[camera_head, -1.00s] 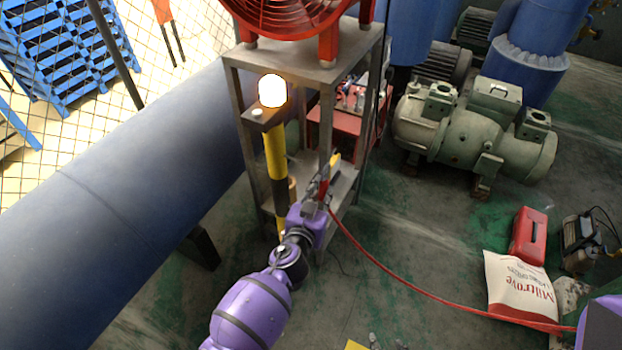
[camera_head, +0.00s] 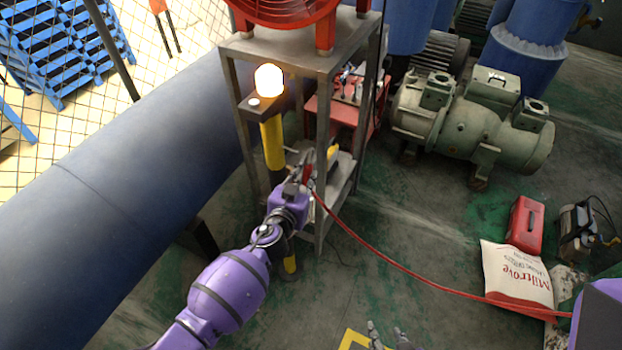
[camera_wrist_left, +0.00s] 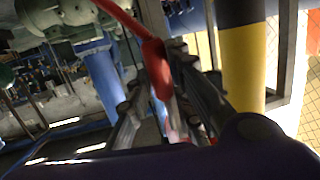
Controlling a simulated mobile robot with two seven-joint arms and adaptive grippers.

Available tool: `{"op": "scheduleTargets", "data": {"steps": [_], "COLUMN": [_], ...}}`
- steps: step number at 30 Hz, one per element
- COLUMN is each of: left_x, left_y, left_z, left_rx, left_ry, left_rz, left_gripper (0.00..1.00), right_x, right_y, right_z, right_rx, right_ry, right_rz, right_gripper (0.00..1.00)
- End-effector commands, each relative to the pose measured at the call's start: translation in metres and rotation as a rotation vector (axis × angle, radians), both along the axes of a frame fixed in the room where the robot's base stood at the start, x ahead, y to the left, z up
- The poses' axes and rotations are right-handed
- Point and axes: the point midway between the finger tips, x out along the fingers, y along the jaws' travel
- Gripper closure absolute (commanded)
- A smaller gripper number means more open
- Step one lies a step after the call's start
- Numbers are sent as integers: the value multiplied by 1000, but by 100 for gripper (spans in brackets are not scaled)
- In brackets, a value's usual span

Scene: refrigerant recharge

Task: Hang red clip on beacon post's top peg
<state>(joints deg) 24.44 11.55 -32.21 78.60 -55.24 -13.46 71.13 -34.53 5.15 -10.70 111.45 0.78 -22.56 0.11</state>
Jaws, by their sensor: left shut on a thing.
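My left gripper (camera_head: 306,168) is shut on the red clip (camera_head: 308,176), in front of the steel stand and just right of the beacon post. In the left wrist view the red clip (camera_wrist_left: 157,68) sits between the fingers, with a red hose running up from it. The beacon post (camera_head: 272,143) has yellow and black bands, a glowing lamp (camera_head: 269,80) on top and a bracket with a pale round peg (camera_head: 254,101). The post also shows right of the fingers in the left wrist view (camera_wrist_left: 242,65). My right gripper (camera_head: 388,338) shows only fingertips at the bottom edge, apart and empty.
The steel stand (camera_head: 326,130) carries a red fan (camera_head: 290,12). A large blue pipe (camera_head: 120,190) lies left. The red hose (camera_head: 400,269) trails right past a white sack (camera_head: 517,278) and red box (camera_head: 525,224). A green-grey pump (camera_head: 470,125) stands back right.

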Motion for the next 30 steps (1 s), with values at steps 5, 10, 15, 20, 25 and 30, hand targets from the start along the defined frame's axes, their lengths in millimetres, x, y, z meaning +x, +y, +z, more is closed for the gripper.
{"op": "scheduleTargets", "data": {"steps": [5,10,15,20,25,30], "left_x": [6,12,17,21,23,24], "left_y": [10,18,26,32,36,37], "left_z": [-1,-1,-2,-3,-3,-3], "left_rx": [3,2,0,1,1,0], "left_ry": [-1,-2,0,0,0,-1], "left_rz": [0,1,1,0,1,1], "left_gripper": [100,100,100,100,100,100], "right_x": [0,0,0,0,0,0], "right_y": [0,0,0,0,0,0], "right_z": [0,0,0,0,0,0], "right_rx": [0,0,0,0,0,0], "right_ry": [0,0,0,0,0,0], "right_rz": [0,0,0,0,0,0], "right_gripper": [60,60,60,60,60,60]}}
